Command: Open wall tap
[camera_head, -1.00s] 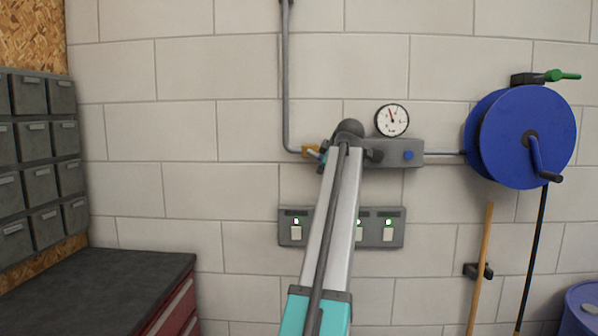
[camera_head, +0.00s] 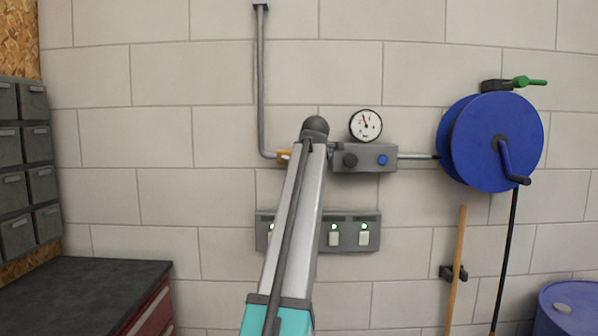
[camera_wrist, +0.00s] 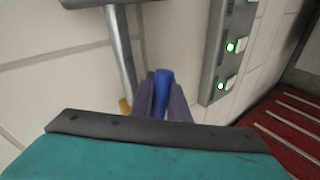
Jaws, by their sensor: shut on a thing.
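The wall tap has a small yellow body (camera_head: 284,155) at the lower end of a grey pipe in the head view, partly hidden by my arm. In the wrist view the yellow part (camera_wrist: 124,106) shows at the left of the fingers. A blue handle (camera_wrist: 163,84) stands between the fingers of my gripper (camera_wrist: 162,95), which is shut on it. My gripper is hidden behind my arm in the head view. How far the handle is turned cannot be told.
A grey block (camera_head: 366,158) with knobs and a gauge (camera_head: 366,126) is right of the tap. A switch panel (camera_head: 348,236) is below. A blue hose reel (camera_head: 500,140) hangs further right. A dark workbench (camera_head: 85,290) stands at lower left.

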